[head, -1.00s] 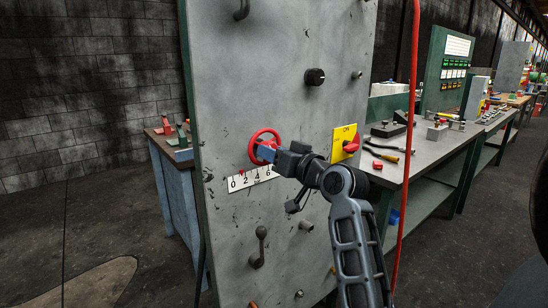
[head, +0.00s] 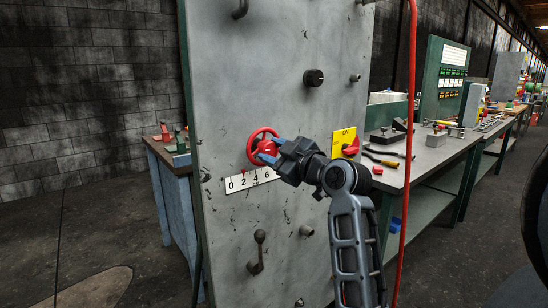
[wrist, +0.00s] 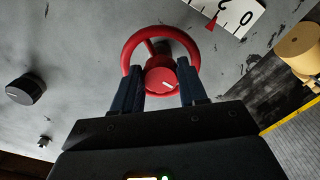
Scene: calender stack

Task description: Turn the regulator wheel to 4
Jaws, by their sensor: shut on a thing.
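The red regulator wheel (head: 262,134) is mounted on the grey panel, above the white number plate (head: 236,184) reading 0, 2, 4, 6. My gripper (head: 268,152) is at the wheel, its blue fingers reaching in from the lower right. In the wrist view, the wheel (wrist: 128,50) has a round red hub with a white mark. My gripper's fingers (wrist: 160,82) are on either side of that hub, shut on the wheel. A small red pointer (wrist: 211,23) sits at the plate's edge, close to the 2. The fingers hide part of the wheel's rim.
A black knob (head: 313,77) is above right of the wheel, and a yellow ON plate with a red switch (head: 350,147) is to the right. A dark lever (head: 258,252) is below. A red hose (head: 408,130) hangs in front of the workbench.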

